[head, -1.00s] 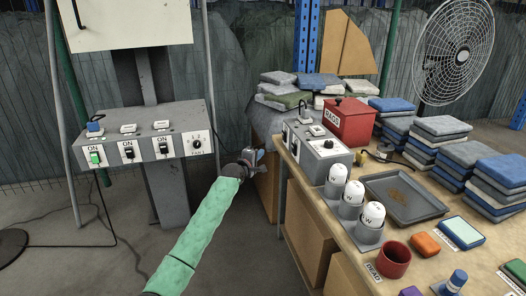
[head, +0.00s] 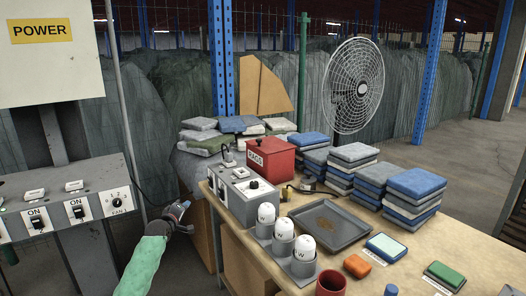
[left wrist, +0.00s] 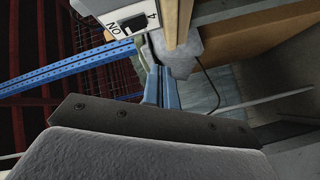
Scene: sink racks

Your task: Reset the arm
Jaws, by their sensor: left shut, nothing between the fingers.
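My left arm, in a green sleeve, comes up from the bottom left of the head view. Its gripper (head: 182,208) is shut and empty, in the gap between the grey switch panel (head: 110,178) on the left and the workbench (head: 470,235) on the right. It appears apart from both. In the left wrist view the closed fingers (left wrist: 161,88) point up the picture, with nothing held. A box with an ON switch (left wrist: 122,16) shows beyond them. My right gripper is not in view.
On the workbench stand a grey switch box (head: 240,196), a red rags box (head: 272,158), white-topped bulbs (head: 283,228), a dark tray (head: 330,226), a red cup (head: 330,284) and stacks of folded cloths (head: 412,192). A fan (head: 354,85) stands behind. Open floor lies at the right.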

